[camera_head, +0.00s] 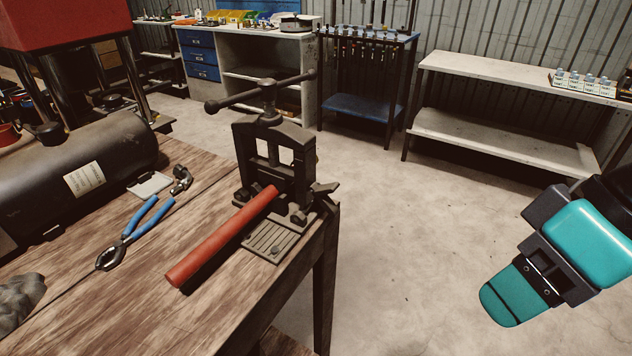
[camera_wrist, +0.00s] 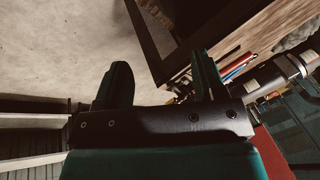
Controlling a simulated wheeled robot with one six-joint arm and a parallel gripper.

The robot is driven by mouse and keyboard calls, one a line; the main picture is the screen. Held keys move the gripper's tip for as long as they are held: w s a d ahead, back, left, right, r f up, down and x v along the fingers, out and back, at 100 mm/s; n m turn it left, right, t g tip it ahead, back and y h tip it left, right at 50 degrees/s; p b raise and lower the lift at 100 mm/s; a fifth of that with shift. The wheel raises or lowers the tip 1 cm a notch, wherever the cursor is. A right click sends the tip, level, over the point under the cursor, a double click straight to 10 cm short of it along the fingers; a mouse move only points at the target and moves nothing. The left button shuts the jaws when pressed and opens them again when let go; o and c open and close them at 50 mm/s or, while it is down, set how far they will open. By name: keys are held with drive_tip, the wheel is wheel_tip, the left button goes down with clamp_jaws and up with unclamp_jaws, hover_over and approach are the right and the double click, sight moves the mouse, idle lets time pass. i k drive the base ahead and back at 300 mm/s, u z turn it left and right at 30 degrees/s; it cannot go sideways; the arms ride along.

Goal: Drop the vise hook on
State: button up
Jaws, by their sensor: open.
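The dark metal pipe vise (camera_head: 275,150) stands upright at the right corner of the wooden bench, with a T-handle on top. A small dark piece, which looks like the vise hook (camera_head: 325,189), sticks out to the right at the vise's lower right side. A red hose (camera_head: 222,236) lies slanting with its far end at the vise opening. My gripper (camera_head: 514,296) is at the lower right over open floor, well apart from the vise. In the wrist view, its two fingers (camera_wrist: 160,78) are spread with nothing between them.
The wooden bench (camera_head: 130,290) also holds blue-handled pliers (camera_head: 137,232) and a dark tank (camera_head: 75,180). A white shelf table (camera_head: 510,80) and a blue tool rack (camera_head: 360,104) stand behind. The floor (camera_head: 410,220) between bench and gripper is clear.

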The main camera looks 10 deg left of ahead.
sight(321, 192)
drive_tip(key=z, duration=0.05)
drive_tip(key=k, duration=0.5)
drive_tip(key=z, duration=0.85)
drive_tip(key=i, duration=0.75)
drive_tip(key=u, duration=0.9)
